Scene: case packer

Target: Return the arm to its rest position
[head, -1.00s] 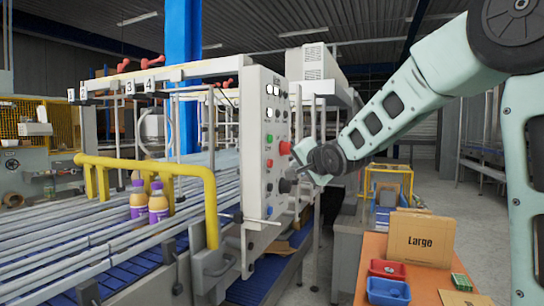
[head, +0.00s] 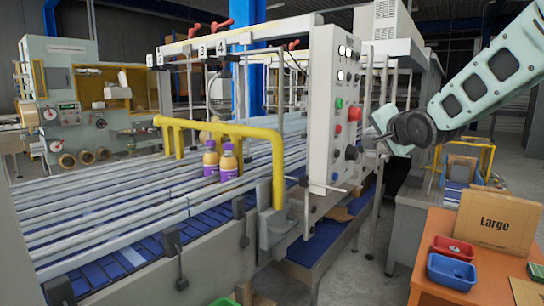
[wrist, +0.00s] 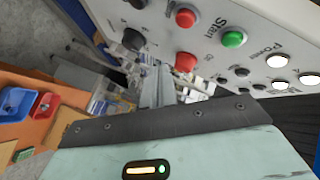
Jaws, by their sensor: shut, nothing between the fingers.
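My arm reaches in from the right of the head view, with its pale green links raised. My gripper (head: 374,142) is at the right edge of the white control panel (head: 323,120), close to its buttons. Whether it touches the panel cannot be told. In the wrist view my gripper's fingers (wrist: 156,88) are together with nothing between them. The panel (wrist: 225,50) fills the top of that view, with red buttons, a green button marked Start and black knobs close by.
Purple and yellow bottles (head: 219,162) stand on the conveyor (head: 110,218) behind a yellow rail (head: 272,165). An orange table (head: 425,275) at lower right holds a red tray (head: 453,246), a blue tray (head: 452,270) and a box marked Large (head: 495,222). Grey floor shows between conveyor and table.

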